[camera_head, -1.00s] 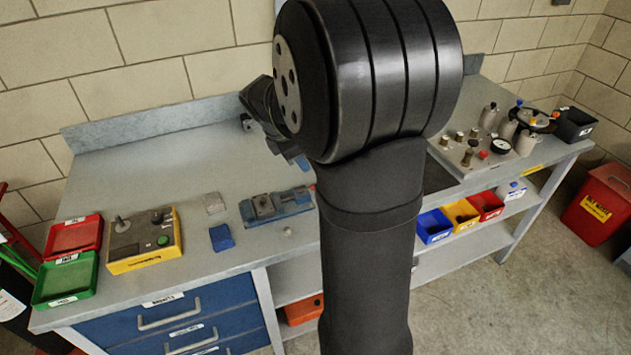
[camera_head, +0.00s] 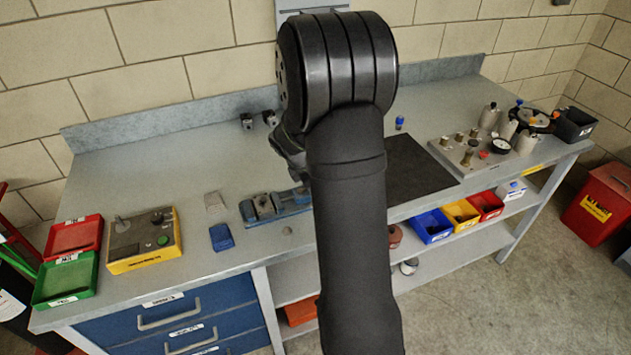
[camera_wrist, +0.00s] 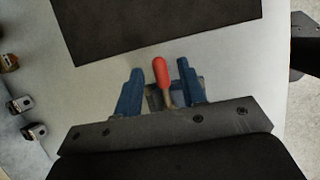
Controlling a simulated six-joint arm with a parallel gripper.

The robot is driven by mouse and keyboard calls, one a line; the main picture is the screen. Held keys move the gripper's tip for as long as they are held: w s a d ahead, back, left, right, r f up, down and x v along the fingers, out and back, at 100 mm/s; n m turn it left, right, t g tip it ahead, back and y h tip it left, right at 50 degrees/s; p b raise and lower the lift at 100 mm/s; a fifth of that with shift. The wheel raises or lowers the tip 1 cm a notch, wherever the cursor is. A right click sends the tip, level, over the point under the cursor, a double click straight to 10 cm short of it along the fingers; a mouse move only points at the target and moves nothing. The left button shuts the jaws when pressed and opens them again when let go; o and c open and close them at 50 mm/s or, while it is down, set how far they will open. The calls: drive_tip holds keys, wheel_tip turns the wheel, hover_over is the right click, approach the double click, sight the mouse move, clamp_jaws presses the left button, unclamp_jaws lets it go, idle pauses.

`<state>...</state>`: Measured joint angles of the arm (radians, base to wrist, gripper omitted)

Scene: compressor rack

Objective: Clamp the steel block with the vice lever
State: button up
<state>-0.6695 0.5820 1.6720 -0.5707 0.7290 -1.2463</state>
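The blue vice (camera_head: 250,217) sits on the workbench left of my arm, and its right end is hidden behind the arm. A grey steel block (camera_head: 264,204) appears to sit in it. In the wrist view the vice lever's red handle (camera_wrist: 160,70) stands between the two blue fingers of my gripper (camera_wrist: 160,67). The gripper is open, with gaps visible on both sides of the handle. I cannot tell how deep the handle sits between the fingers. In the head view the fingertips are mostly hidden by my arm.
A yellow control box (camera_head: 145,240) and red (camera_head: 73,238) and green (camera_head: 67,279) trays stand further left. A dark mat (camera_head: 420,168) lies to the right. The back of the bench is mostly clear.

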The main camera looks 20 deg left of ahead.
drive_tip(key=shift+c, duration=0.5)
clamp_jaws()
drive_tip(key=shift+s+m, duration=0.1)
drive_tip(key=shift+m, duration=0.2)
drive_tip(key=m, duration=0.1)
drive_tip(key=s+m+h, duration=0.1)
drive_tip(key=shift+d+m+g, duration=0.3)
drive_tip(key=shift+m, duration=0.1)
drive_tip(key=m, duration=0.1)
drive_tip(key=s+m+g+h, duration=0.1)
drive_tip(key=m, duration=0.1)
drive_tip(key=shift+s+d+m, duration=0.1)
drive_tip(key=shift+s+m, duration=0.05)
drive_tip(key=shift+m, duration=0.15)
drive_tip(key=m, duration=0.1)
drive_tip(key=s+m+g, duration=0.1)
drive_tip(key=m, duration=0.1)
drive_tip(key=m+g+h, duration=0.1)
drive_tip(key=shift+s+m, duration=0.3)
drive_tip(key=shift+s, duration=0.05)
drive_tip(key=m, duration=0.1)
drive_tip(key=s+a+m+g, duration=0.1)
drive_tip(key=m, duration=0.1)
drive_tip(key=m+g, duration=0.1)
drive_tip(key=m, duration=0.1)
drive_tip(key=shift+s+a, duration=0.15)
drive_tip(key=shift+s, duration=0.2)
drive_tip(key=shift+m, duration=0.4)
